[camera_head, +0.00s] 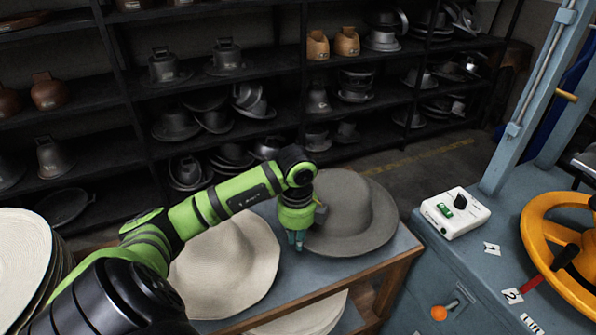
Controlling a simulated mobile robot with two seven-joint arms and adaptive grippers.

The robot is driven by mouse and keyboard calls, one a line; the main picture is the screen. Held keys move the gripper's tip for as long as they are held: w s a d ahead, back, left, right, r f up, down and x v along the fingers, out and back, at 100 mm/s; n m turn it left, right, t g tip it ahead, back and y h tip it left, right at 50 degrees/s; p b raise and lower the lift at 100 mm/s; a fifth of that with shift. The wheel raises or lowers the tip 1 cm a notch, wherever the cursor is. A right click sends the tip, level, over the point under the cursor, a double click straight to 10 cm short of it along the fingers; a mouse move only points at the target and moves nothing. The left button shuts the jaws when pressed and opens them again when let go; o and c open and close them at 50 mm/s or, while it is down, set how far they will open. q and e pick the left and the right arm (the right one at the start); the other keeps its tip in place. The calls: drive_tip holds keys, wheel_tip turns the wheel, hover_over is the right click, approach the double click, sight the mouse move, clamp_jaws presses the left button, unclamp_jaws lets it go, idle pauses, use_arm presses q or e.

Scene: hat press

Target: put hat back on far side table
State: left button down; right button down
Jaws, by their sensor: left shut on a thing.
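A grey felt hat (352,207) is at the right part of the side table (384,263), brim down and crown up. My left gripper (296,240) points down at the hat's left brim and is shut on it. The fingertips are small and partly hidden by the gripper body. Whether the brim rests fully on the table top cannot be told. A cream hat (225,265) lies on the table to the left, partly behind my left arm. My right gripper is not in view.
A white control box (453,212) and a yellow wheel (560,245) are on the blue press (436,265) at the right. A stack of pale hats (22,262) stands at the far left. Dark shelves with hat moulds (228,58) line the back. Another pale hat (305,318) is on a lower shelf.

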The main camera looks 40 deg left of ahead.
use_arm(q)
wheel_tip(320, 180, down, 3)
drive_tip(key=shift+f, duration=0.1)
drive_tip(key=shift+f, duration=0.15)
drive_tip(key=c, duration=1.2)
unclamp_jaws()
drive_tip(key=shift+r, duration=0.2)
